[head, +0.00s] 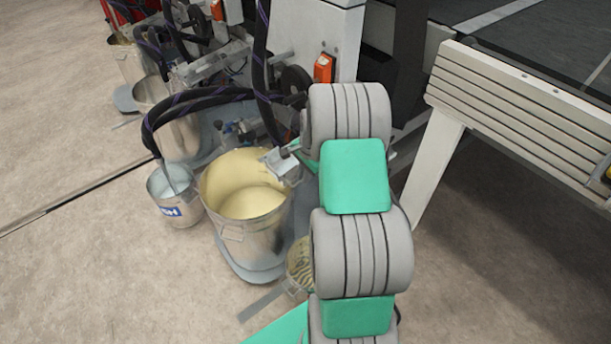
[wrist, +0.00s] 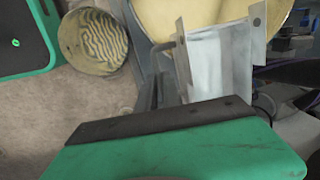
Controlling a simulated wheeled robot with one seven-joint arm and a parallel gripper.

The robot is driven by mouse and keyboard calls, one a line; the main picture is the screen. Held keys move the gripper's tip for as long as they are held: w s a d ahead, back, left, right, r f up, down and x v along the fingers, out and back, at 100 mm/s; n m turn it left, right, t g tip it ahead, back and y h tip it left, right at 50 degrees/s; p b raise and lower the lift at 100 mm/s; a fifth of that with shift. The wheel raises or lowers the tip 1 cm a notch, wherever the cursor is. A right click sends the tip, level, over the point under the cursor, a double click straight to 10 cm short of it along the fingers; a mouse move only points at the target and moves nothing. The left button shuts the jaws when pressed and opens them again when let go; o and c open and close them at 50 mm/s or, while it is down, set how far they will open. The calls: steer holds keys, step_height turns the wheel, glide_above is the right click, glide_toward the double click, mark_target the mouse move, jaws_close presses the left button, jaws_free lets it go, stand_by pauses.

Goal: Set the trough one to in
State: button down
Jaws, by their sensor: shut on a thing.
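A pale metal channel-like piece (wrist: 215,60), which looks like the trough, slopes over the yellow-lined bucket (wrist: 190,12) in the wrist view. In the head view a small metal piece (head: 282,165) sits at the right rim of that bucket (head: 250,235); I cannot tell if it is the same part. My gripper (wrist: 150,122) shows as a green finger with a dark pad along the bottom of the wrist view. It is shut, with the channel piece right beyond the pad. The exact grip is hidden behind the finger. In the head view my arm hides the gripper.
A smaller bucket (head: 174,200) and a grey bucket (head: 180,130) stand left of the yellow one. A pot with a patterned inside (wrist: 92,40) is close by. Black hoses (head: 200,95) arch overhead. A slatted machine side (head: 520,110) bounds the right. Floor at left is clear.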

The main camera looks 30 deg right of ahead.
steer(key=shift+w+a+r, duration=0.1)
steer(key=shift+w, duration=0.2)
steer(key=c, duration=1.7)
jaws_free()
steer(key=shift+w+a, duration=0.1)
steer(key=shift+c, duration=0.2)
steer(key=shift+o, duration=1.1)
steer(key=shift+d, duration=0.2)
step_height(320, 180, up, 8)
steer(key=s+p, duration=0.2)
steer(key=shift+f, duration=0.25)
